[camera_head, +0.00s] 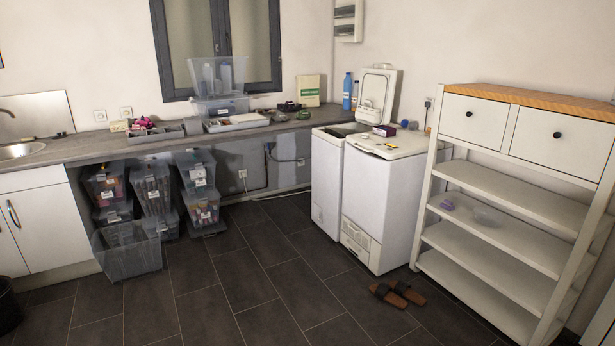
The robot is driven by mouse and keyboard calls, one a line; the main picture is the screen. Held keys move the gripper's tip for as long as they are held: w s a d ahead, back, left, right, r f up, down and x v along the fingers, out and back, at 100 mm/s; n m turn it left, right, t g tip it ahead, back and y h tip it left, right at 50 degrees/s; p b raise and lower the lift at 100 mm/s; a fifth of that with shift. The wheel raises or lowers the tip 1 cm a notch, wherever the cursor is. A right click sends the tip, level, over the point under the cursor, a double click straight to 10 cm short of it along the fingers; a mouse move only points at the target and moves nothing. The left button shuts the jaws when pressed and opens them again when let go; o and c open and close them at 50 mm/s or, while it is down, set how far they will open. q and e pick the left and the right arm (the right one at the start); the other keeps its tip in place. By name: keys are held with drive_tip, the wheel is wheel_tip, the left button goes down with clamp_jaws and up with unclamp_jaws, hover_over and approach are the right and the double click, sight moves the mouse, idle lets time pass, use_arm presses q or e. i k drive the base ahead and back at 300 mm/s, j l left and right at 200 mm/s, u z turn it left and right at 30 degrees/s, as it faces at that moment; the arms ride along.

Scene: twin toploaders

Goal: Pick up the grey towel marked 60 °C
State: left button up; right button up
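I cannot make out a grey towel marked 60 °C anywhere in the head view. Two white toploaders stand side by side right of the middle, below the wall. The left toploader (327,180) has its lid (377,92) raised, or the lid belongs to the one behind; I cannot tell which. The right toploader (378,205) has a closed top with a small dark red box (385,130) on it. Neither of my grippers shows in this view.
A long grey counter (95,148) with a sink (20,150) runs along the left. Clear plastic bins (128,250) stand below it. A white shelf unit (500,240) is at the right. Brown slippers (398,293) lie on the dark tiled floor (240,290), otherwise clear in the middle.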

sight(279, 117)
drive_tip(key=i+l, duration=0.2)
drive_tip(key=i, duration=0.2)
drive_tip(key=i+l, duration=0.25)
drive_tip(key=i, duration=0.2)
drive_tip(key=i+l, duration=0.2)
drive_tip(key=i, duration=0.2)
drive_tip(key=i+j+u, duration=0.15)
drive_tip(key=i+u, duration=0.15)
drive_tip(key=i, duration=0.55)
drive_tip(key=i+u, duration=0.25)
drive_tip(key=i, duration=0.6)
drive_tip(key=i+z, duration=0.25)
drive_tip(key=i, duration=1)
drive_tip(key=i+j+z, duration=0.2)
drive_tip(key=i, duration=1)
drive_tip(key=i+l+z, duration=0.1)
drive_tip(key=i, duration=0.4)
drive_tip(key=i+l+z, duration=0.1)
drive_tip(key=i, duration=0.4)
